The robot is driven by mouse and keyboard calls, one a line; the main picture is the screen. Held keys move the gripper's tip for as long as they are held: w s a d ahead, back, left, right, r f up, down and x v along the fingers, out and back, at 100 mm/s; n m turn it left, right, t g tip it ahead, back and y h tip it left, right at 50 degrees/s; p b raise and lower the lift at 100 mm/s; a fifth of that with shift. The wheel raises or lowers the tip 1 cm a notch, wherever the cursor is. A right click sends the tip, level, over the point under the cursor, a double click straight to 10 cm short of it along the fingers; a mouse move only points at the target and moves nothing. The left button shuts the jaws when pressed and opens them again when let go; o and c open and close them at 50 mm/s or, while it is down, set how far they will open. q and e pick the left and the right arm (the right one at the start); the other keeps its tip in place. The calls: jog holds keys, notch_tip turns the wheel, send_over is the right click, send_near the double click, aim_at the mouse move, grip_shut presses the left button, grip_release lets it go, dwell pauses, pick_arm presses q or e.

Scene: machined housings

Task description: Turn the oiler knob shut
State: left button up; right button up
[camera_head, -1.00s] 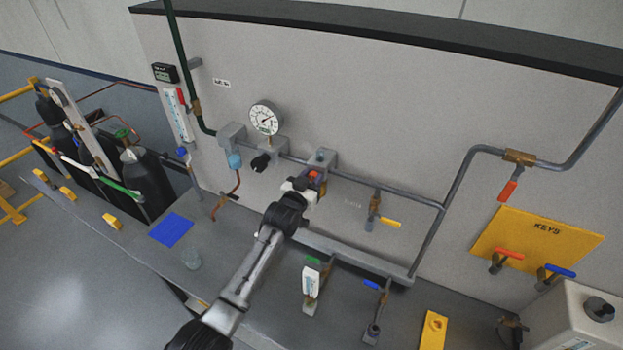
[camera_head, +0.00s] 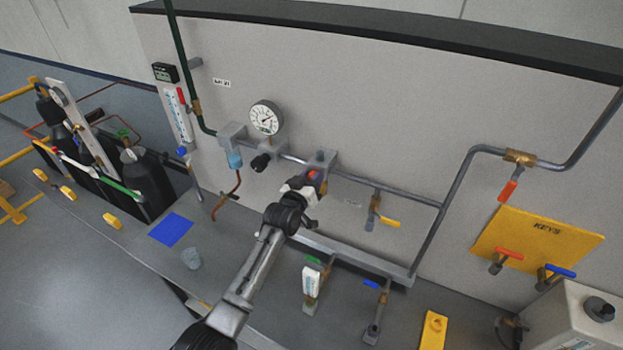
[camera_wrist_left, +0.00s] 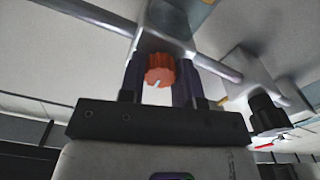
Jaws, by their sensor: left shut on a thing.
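The oiler knob is a small orange-red fluted knob with a white mark; it shows between the two dark fingers in the left wrist view (camera_wrist_left: 160,71) and at the arm's tip in the head view (camera_head: 313,175). It sits under a grey metal block (camera_head: 322,158) on the wall pipe. My left gripper (camera_wrist_left: 158,82) is shut on the knob, with one finger on each side of it. In the head view my left gripper (camera_head: 308,184) partly hides the knob. My right gripper does not show.
A black knob (camera_head: 260,162) on the neighbouring block and a round gauge (camera_head: 266,118) are just left of the gripper. A yellow-handled valve (camera_head: 388,222) hangs to the right. Below are a green-handled valve (camera_head: 314,260) and a blue-handled valve (camera_head: 371,284) above the bench.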

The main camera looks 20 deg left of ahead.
pick_arm(q)
jog(key=o, duration=0.9)
jog(key=shift+s+a+b, duration=0.25)
jog(key=shift+s+b, duration=0.05)
jog(key=shift+s, duration=2)
jog(key=shift+s+a+b, duration=0.3)
jog(key=shift+s+b, duration=0.05)
jog(key=shift+s, duration=1.9)
jog(key=shift+s+a+b, duration=0.25)
jog(key=shift+s+b, duration=0.05)
jog(key=shift+s, duration=2)
